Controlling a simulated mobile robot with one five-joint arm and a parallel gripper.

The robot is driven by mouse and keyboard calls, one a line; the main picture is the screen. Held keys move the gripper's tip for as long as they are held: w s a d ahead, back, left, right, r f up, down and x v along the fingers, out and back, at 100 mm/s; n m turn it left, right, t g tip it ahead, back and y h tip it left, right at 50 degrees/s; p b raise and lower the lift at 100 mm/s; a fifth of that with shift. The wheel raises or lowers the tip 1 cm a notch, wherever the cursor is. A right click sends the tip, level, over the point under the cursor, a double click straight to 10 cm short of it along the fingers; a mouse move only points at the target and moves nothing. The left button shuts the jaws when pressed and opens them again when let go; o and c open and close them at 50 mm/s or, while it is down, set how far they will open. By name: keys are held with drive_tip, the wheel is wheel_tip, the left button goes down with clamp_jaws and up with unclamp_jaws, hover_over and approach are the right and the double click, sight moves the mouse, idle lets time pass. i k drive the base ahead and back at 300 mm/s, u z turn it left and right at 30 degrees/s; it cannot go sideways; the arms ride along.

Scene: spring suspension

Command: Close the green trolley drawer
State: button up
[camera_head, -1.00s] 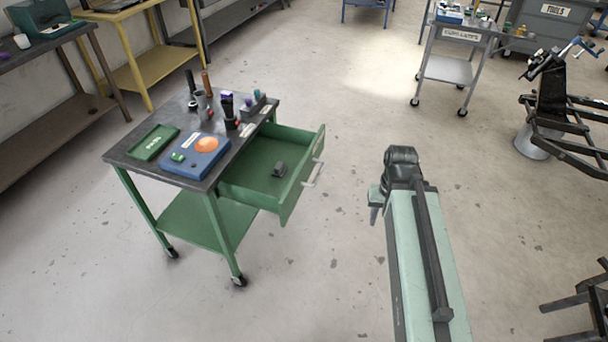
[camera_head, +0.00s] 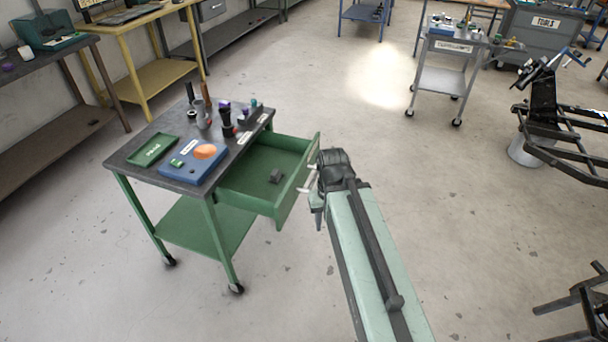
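The green trolley (camera_head: 212,235) stands left of centre on casters. A pale bar handle (camera_head: 308,186) is on the drawer's front. My gripper (camera_head: 317,213) is at the end of my pale green arm, just right of the drawer front, close to the handle. The dark wrist overlaps the handle area, so I cannot tell whether they touch. Only part of the gripper's fingers shows, pointing down.
The trolley's dark top (camera_head: 130,160) carries a green tray (camera_head: 154,151), a blue box (camera_head: 193,162) and several upright tools. A grey cart (camera_head: 443,72) stands at the back right. A black metal frame (camera_head: 560,125) is at the right. The floor around the trolley is clear.

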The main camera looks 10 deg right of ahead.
sight(246, 186)
drive_tip(key=i, duration=1)
drive_tip(key=k, duration=1.3)
drive_tip(key=u, duration=0.2)
drive_tip(key=i, duration=0.5)
drive_tip(key=u, duration=0.7)
drive_tip(key=i, duration=0.8)
drive_tip(key=u, duration=0.1)
